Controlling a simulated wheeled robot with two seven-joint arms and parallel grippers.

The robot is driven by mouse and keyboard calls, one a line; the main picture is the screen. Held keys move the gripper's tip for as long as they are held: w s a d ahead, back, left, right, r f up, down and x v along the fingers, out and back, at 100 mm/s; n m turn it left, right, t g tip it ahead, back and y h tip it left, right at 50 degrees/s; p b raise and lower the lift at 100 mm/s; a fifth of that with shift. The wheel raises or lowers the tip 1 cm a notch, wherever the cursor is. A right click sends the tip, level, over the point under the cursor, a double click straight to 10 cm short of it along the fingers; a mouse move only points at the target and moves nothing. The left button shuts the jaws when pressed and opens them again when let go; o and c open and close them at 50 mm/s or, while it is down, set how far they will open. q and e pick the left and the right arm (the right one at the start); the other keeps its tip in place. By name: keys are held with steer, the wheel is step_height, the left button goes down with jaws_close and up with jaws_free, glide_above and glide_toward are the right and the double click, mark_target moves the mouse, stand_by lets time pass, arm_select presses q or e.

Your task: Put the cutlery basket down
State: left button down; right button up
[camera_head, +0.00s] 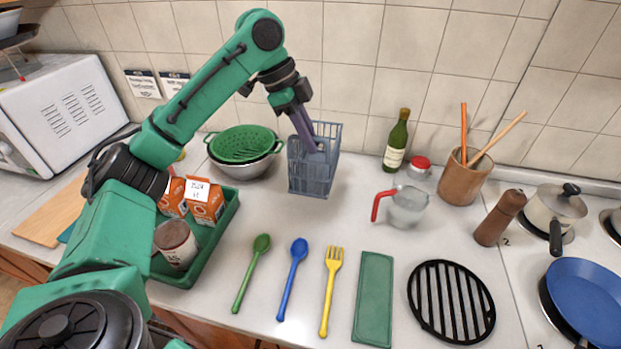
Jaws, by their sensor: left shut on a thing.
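The cutlery basket (312,178) is a grey-blue open crate with slotted walls, near the tiled back wall, right of the green colander. It looks upright and empty, though the gripper hides part of its inside. My left gripper (318,150) reaches down from above and is shut on the basket. The exact grip on its wall or middle divider is hard to make out. The basket's base is at or close above the white counter (340,225); I cannot tell if it touches. My right gripper is out of view.
A green colander in a metal bowl (243,150) is close left of the basket. A bottle (396,143) and measuring jug (403,208) stand to the right. A green spoon (251,272), blue spoon (292,278) and yellow fork (331,290) lie in front. Counter before the basket is clear.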

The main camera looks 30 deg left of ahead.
mark_target(305, 169)
arm_select(q)
steer(key=f, duration=0.6)
steer(key=f+p, duration=0.1)
steer(key=f, duration=0.3)
steer(key=shift+s+d, duration=0.1)
steer(key=shift+s, duration=0.25)
steer(key=c, duration=0.9)
jaws_free()
steer(key=b+v, duration=0.1)
steer(key=v, duration=1.1)
steer(key=shift+r, duration=0.1)
